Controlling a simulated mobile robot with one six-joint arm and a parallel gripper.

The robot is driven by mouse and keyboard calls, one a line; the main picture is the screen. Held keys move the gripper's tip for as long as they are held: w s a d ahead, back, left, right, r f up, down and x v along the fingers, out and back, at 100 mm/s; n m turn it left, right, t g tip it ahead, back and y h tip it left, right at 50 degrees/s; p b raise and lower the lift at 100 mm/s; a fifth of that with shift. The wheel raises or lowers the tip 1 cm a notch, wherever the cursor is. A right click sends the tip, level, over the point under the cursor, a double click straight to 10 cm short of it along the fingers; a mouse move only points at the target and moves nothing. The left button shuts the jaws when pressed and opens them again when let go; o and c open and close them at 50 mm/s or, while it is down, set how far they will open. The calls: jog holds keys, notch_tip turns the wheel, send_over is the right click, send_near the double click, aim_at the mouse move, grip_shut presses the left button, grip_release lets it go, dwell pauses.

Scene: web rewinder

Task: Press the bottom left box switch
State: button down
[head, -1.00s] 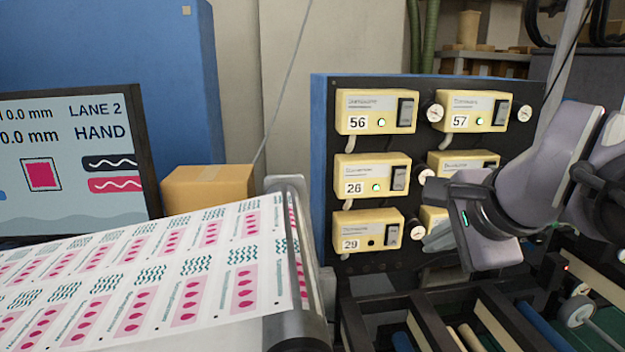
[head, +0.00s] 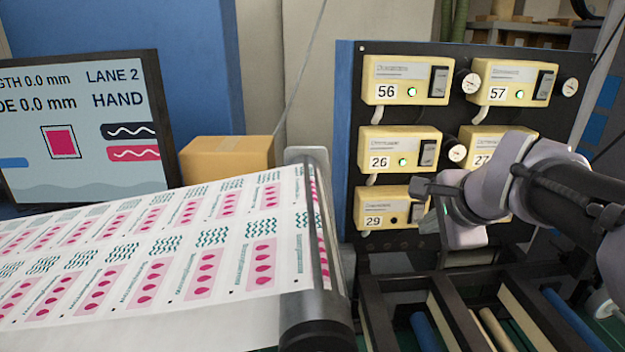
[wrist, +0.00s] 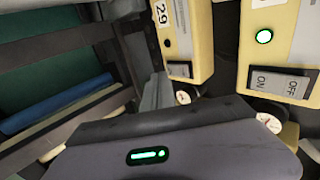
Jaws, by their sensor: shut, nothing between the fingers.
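The bottom left box, a yellow box marked 29 (head: 374,207), is on the dark panel. Its small lamp is dark. Its switch (head: 417,211) is at the box's right end, partly covered by my gripper in the head view. My gripper (head: 431,221) is shut and empty, its tips just right of and slightly below that switch. In the wrist view, box 29 (wrist: 187,28) is at top centre with its dark switch (wrist: 180,69). The grey fingertips (wrist: 157,92) show just beside the switch; I cannot tell whether they touch it.
Box 26 (head: 392,148) is directly above, with a green lamp. Boxes 56 (head: 405,80) and 57 (head: 505,82) are in the top row. My arm partly hides box 27 (head: 488,138). Round gauges stand beside the boxes. A roller (head: 318,275) and dark frame rails lie below and left.

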jog(key=shift+w, duration=0.85)
